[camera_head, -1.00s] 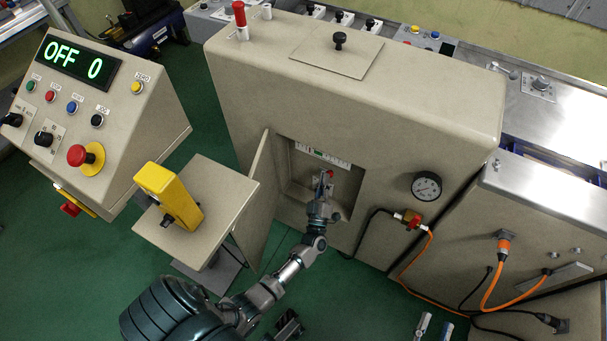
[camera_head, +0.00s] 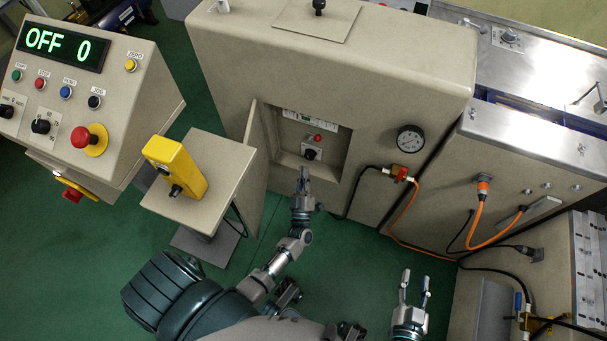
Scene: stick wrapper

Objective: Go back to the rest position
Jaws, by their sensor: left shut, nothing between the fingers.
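My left gripper (camera_head: 304,176) is in front of the open cabinet recess, just outside its lower edge. Its fingers are together and hold nothing. Behind it in the recess (camera_head: 338,172) are a black knob (camera_head: 311,154) and a small red button (camera_head: 317,138), both apart from the fingers. My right gripper (camera_head: 415,283) is at the lower right over the green floor, fingers spread and empty, pointing up the picture.
The open cabinet door (camera_head: 253,165) stands just left of my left arm. A yellow box (camera_head: 176,168) sits on a pedestal (camera_head: 228,155). The control panel (camera_head: 95,130) reads OFF 0. Orange hoses (camera_head: 403,208) hang right. Green floor is clear between the arms.

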